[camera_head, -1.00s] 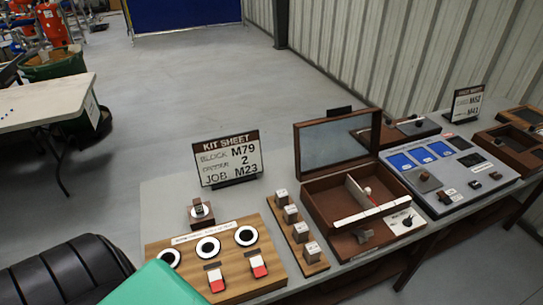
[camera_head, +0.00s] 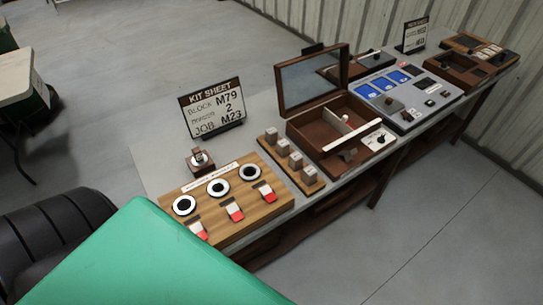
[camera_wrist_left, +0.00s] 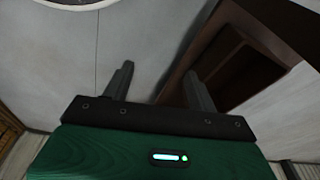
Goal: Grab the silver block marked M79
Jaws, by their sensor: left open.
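My left gripper (camera_wrist_left: 159,68) shows in the left wrist view, open and empty, with no silver block in that view. Its fingers are not visible in the head view. My right gripper is not in view.
Left of the rack lies a wooden board (camera_head: 213,185) with white rings and red-white switches. Right of the rack stands an open brown box (camera_head: 350,165) with its lid raised. A grey panel with blue screens (camera_head: 430,98) is farther right. Grey floor lies in front of the bench.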

